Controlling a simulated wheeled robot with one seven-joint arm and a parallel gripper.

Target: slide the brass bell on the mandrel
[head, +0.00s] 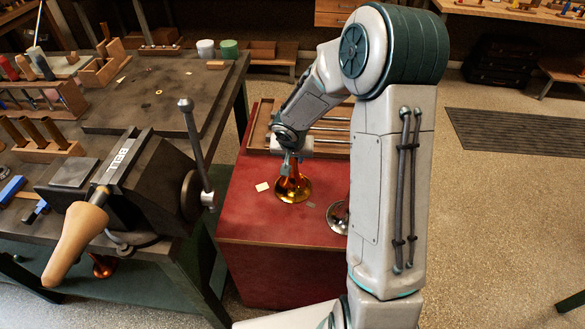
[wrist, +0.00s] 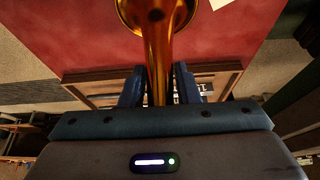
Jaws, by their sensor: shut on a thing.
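The brass bell (head: 293,188) is at the red cabinet top, flare downward; I cannot tell whether its rim touches the surface. My gripper (head: 289,164) is shut on its narrow stem from above. In the wrist view the bell (wrist: 157,45) runs between the two dark fingers of my gripper (wrist: 158,88), its flare partly cut off by the top edge. The tan, tapered mandrel (head: 76,240) sticks out toward the front left from a dark vise (head: 150,180) marked BELL, on the bench. Nothing is on the mandrel's free end.
A second, silvery bell (head: 337,216) stands on the red cabinet (head: 255,222), partly hidden by my arm. A wooden rack (head: 262,128) lies at the cabinet's back. The vise's upright handle (head: 194,145) rises between cabinet and mandrel. A coppery bell (head: 104,265) is below the bench.

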